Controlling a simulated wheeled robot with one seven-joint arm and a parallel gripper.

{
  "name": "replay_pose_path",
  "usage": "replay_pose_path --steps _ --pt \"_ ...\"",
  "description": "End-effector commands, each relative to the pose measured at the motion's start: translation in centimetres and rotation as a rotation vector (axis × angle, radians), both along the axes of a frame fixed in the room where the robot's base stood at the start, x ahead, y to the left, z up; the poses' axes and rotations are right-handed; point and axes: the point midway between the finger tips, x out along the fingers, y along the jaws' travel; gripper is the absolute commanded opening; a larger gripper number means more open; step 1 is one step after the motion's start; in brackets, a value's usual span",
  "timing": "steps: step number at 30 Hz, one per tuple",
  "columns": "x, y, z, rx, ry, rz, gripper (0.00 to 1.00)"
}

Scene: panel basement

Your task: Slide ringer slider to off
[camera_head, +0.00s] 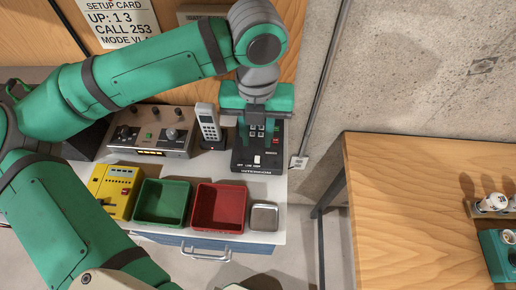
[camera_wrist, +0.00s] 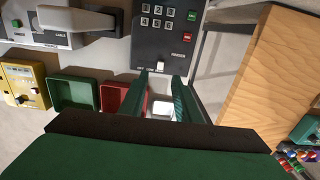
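The black intercom panel (camera_head: 243,152) stands on the bench, with a keypad, red and green buttons and a ringer label. Its small white slider knob (camera_head: 257,159) is near the lower edge, above the row of position labels, and appears toward the right end of that row. My gripper (camera_head: 258,120) is above the upper part of the panel, pointing down. In the wrist view the panel (camera_wrist: 146,44) lies beyond the two fingers of my gripper (camera_wrist: 165,76), which are apart with nothing held between them.
A cordless phone (camera_head: 208,122) and a grey console (camera_head: 150,145) stand left of the panel. A yellow box (camera_head: 116,190), green bin (camera_head: 162,224), red bin (camera_head: 219,229) and silver tray (camera_head: 264,217) line the front. A wooden table (camera_head: 420,200) is at right.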

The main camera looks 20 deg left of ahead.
Motion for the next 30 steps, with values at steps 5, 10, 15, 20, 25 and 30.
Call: replay_pose_path --steps 5,10,15,20,25,30 --pt "0.0 -0.1 -3.3 -0.005 0.002 -0.002 0.30" --pt "0.0 -0.1 -6.0 -0.004 0.001 -0.001 0.30" --pt "0.0 0.0 -7.6 -0.004 0.000 0.001 0.30" --pt "0.0 0.0 -8.1 -0.003 -0.001 0.002 0.30" --pt "0.0 0.0 -8.1 -0.003 -0.001 0.002 0.30" --pt "0.0 0.0 -8.1 -0.003 -0.001 0.001 0.03"
